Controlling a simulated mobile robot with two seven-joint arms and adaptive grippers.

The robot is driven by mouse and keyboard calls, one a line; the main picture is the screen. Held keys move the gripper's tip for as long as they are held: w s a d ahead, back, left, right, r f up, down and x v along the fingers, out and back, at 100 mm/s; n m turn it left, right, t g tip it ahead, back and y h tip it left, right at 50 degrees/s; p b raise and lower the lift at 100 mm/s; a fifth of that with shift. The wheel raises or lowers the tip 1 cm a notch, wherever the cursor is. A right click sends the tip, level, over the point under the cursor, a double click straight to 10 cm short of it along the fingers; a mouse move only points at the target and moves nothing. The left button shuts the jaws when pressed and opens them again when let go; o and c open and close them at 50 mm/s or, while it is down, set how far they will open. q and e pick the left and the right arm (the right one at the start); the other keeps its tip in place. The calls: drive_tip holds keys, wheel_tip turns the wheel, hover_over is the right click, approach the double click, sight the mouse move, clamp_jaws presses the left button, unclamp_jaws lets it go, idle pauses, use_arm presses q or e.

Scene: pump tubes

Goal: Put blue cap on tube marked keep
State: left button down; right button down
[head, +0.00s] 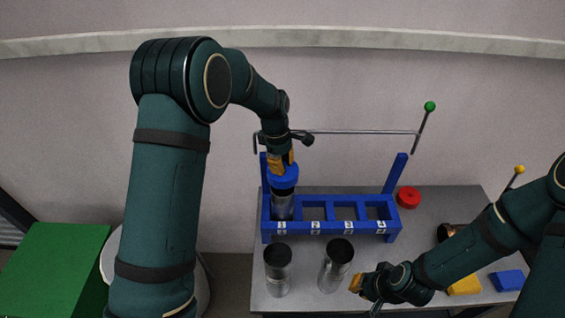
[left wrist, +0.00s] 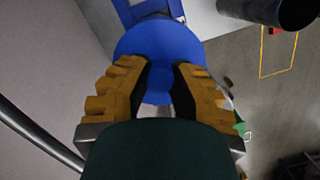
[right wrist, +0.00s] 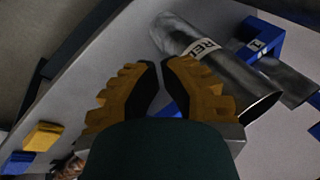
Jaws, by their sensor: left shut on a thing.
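My left gripper (head: 281,160) is shut on the blue cap (head: 284,181), directly above a metal tube (head: 283,208) in slot 1 of the blue rack. The cap appears to meet the tube's top; I cannot tell whether it is seated. The left wrist view shows the cap (left wrist: 160,45) at the fingertips. Two open metal tubes (head: 277,272) (head: 337,266) stand in front of the rack. In the right wrist view a near tube (right wrist: 205,55) bears a label that seems to read "RED". No "keep" marking is readable. My right gripper (head: 357,284) is shut and empty, beside the front right tube.
The blue rack (head: 330,236) has numbered slots; slots 2 to 4 look empty. A red cap (head: 408,197) lies to its right. A yellow block (head: 464,286) and a blue block (head: 507,280) lie at the right. A rod with a green ball (head: 430,106) rises behind.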

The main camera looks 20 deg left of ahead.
use_arm(q)
drive_tip(key=shift+f+b, duration=1.35)
drive_tip(key=shift+f, duration=0.65)
drive_tip(key=shift+f+b, duration=0.9)
drive_tip(key=shift+f, duration=0.9)
drive_tip(key=c, duration=0.9)
unclamp_jaws()
drive_tip(key=shift+o, duration=0.2)
drive_tip(key=r, duration=0.4)
drive_tip(key=a+r, duration=0.1)
drive_tip(key=r, duration=0.7)
drive_tip(key=shift+w+a, duration=0.15)
drive_tip(key=shift+a, duration=0.2)
